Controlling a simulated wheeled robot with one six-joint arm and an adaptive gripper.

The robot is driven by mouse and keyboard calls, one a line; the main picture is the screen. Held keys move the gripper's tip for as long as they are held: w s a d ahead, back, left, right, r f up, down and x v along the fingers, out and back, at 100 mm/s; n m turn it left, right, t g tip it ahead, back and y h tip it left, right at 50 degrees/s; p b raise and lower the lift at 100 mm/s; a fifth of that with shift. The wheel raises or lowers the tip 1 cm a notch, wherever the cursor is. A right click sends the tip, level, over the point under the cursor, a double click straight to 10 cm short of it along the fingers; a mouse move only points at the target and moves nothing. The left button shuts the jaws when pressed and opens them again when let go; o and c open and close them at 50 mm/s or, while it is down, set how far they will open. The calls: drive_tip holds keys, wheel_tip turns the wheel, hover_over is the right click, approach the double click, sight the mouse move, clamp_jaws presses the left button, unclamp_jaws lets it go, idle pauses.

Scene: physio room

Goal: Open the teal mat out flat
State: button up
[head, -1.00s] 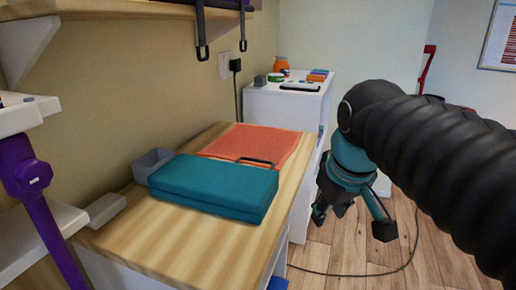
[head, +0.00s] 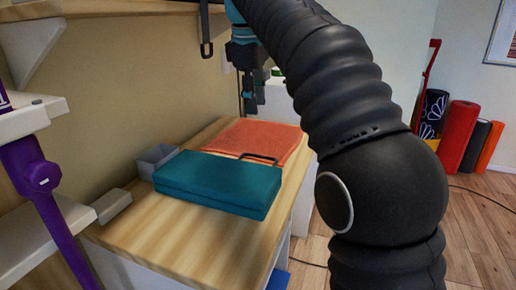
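The teal mat (head: 218,182) lies folded into a thick block on the wooden top of a cabinet (head: 200,240). Its fold layers show along the front side. A dark handle-like loop (head: 258,158) lies at its back right edge. My gripper (head: 249,108) hangs pointing down above and behind the mat, over the far part of the cabinet or beyond it. It is apart from the mat and nothing shows in it. The fingers are small and seen edge-on, so their opening is unclear.
An orange cloth (head: 265,138) lies flat behind the mat. A small grey bin (head: 155,160) stands at the mat's left end, and a grey block (head: 112,205) lies at the left edge. Bare wood lies in front. A shelf overhangs the wall. Rolled mats (head: 460,135) stand far right.

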sight(259, 157)
drive_tip(key=f+b, duration=0.1)
drive_tip(key=f, duration=0.3)
drive_tip(key=w+f+b, duration=0.1)
drive_tip(key=f, duration=0.3)
drive_tip(key=w+d+f+b, duration=0.1)
drive_tip(key=f+b, duration=0.1)
drive_tip(key=f, duration=0.3)
drive_tip(key=shift+w+f, duration=0.1)
clamp_jaws()
